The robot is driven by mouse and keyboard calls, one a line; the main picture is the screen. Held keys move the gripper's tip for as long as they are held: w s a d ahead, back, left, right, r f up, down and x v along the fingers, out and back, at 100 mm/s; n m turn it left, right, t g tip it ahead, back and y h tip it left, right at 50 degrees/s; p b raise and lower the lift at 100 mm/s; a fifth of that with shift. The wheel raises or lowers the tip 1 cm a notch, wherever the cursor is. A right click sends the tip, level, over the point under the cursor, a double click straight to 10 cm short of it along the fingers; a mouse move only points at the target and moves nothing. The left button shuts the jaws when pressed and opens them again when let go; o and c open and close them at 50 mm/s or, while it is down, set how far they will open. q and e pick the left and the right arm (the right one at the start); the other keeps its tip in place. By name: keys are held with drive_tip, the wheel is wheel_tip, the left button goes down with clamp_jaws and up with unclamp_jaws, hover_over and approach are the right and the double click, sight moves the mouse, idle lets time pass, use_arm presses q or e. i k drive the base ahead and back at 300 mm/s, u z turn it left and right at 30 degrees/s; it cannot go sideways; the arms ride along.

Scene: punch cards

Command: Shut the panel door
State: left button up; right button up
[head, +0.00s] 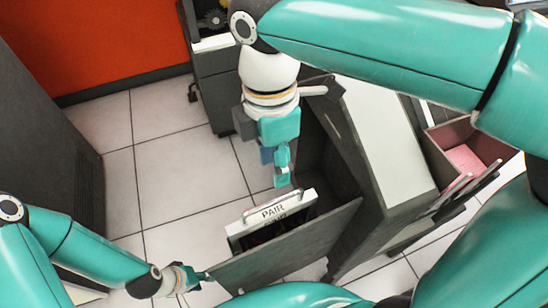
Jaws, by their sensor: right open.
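The panel door (290,250) is a flat dark grey panel standing open. It reaches out from the dark cabinet (322,165) towards the lower left, and the cabinet's interior is exposed. My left gripper (203,277) is at the door's free left edge, its tips at or very near the corner; I cannot tell whether they touch it or how far apart they are. My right gripper (282,178) points down in front of the cabinet opening, open, just above the handle of a white-fronted unit (272,214) marked "PAIR". The door hides the unit's lower part.
A pink-lined open bin (465,158) stands at the right, beyond the cabinet's pale top (385,150). A dark cabinet (45,130) stands at the left, and another dark machine (215,85) at the back. Tiled floor (165,170) between them is clear.

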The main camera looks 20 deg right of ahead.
sight(264, 265)
drive_tip(key=k, duration=1)
